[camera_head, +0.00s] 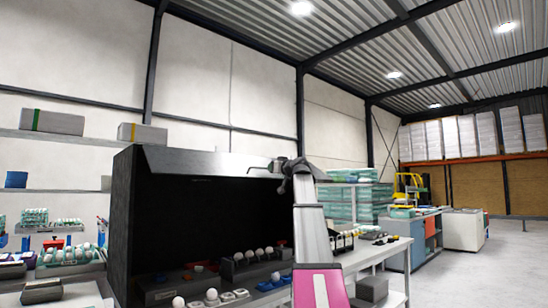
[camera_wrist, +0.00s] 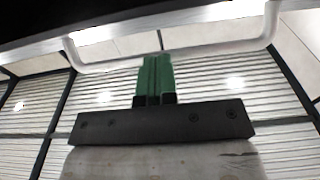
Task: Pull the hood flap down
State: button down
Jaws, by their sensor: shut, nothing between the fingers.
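The hood (camera_head: 200,225) is a large dark open-fronted box on the bench. Its grey flap (camera_head: 215,163) is up, sticking out along the top front edge and sloping slightly. My gripper (camera_head: 283,178) is at the right part of the flap's front edge, with my arm rising from below. In the wrist view my green fingers (camera_wrist: 157,62) are shut together with nothing between them. They point at a pale U-shaped handle (camera_wrist: 225,56) along the flap's edge (camera_wrist: 170,23) and overlap its bar in the picture. I cannot tell whether they touch it.
Under the hood stand holders with white eggs (camera_head: 255,254). Shelves with egg trays (camera_head: 68,257) and boxes (camera_head: 52,121) are at the left. A bench (camera_head: 372,252) and stacked green trays (camera_head: 360,200) are at the right. Floor at the far right is clear.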

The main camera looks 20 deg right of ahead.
jog(key=w+a+f+t+y, duration=0.1)
jog(key=w+a+f, duration=0.4)
jog(key=w+f, duration=0.8)
jog(key=shift+w+f+t, duration=0.15)
jog(key=shift+w+t, duration=0.1)
jog(key=shift+t, duration=0.65)
jog(key=shift+s, duration=0.1)
